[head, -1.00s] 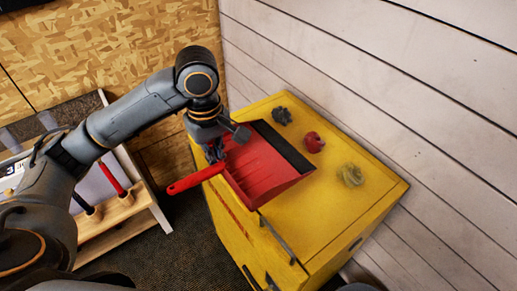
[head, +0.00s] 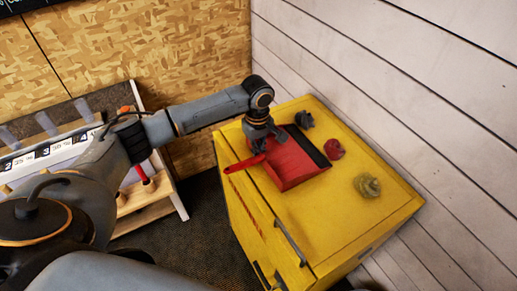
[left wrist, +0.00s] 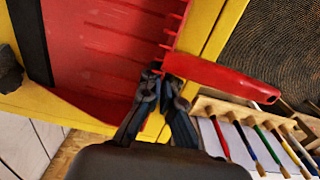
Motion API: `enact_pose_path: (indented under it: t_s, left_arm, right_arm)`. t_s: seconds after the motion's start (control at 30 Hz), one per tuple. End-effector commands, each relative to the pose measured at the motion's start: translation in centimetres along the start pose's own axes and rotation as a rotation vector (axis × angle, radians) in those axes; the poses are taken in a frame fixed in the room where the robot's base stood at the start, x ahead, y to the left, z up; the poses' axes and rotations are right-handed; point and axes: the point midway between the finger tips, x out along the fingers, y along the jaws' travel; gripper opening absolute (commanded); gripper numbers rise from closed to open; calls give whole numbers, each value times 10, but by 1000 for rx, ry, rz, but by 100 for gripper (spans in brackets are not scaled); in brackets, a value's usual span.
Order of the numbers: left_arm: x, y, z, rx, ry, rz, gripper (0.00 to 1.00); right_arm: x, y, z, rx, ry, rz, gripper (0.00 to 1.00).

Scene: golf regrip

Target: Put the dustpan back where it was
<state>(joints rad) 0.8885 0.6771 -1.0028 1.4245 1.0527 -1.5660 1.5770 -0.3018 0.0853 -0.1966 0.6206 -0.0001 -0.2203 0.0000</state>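The red dustpan (head: 298,165) with a dark front lip is over the yellow cabinet top (head: 330,230), near its back left, and looks low against it. Its red handle (head: 243,164) points left past the cabinet's edge. My left gripper (head: 260,148) is at the neck where handle meets pan. In the left wrist view, the fingertips (left wrist: 166,76) are close together around that neck, and the pan (left wrist: 105,50) fills the upper left. Whether the pan fully touches the cabinet top is hard to tell. My right gripper is out of view.
A dark crumpled ball (head: 304,119), a red one (head: 334,149) and a yellowish one (head: 367,185) lie on the cabinet top. A white plank wall (head: 420,90) stands right behind. A rack with colored shafts (head: 143,178) stands left. The cabinet's front right top is clear.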

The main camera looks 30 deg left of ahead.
Motion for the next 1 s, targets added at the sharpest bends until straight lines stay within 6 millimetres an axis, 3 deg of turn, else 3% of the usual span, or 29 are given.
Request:
enact_pose_path:
  t_s: [0.43,0.57,0.87,1.0]
  left_arm:
    - [10,0,0,-1,1,4,0]
    - [10,0,0,-1,1,2,27]
    - [10,0,0,-1,1,3,28]
    - [0,1,-1,-1,1,5,28]
  right_arm:
    - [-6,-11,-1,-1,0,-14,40]
    - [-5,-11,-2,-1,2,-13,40]
    - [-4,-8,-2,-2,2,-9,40]
    - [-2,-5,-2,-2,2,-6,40]
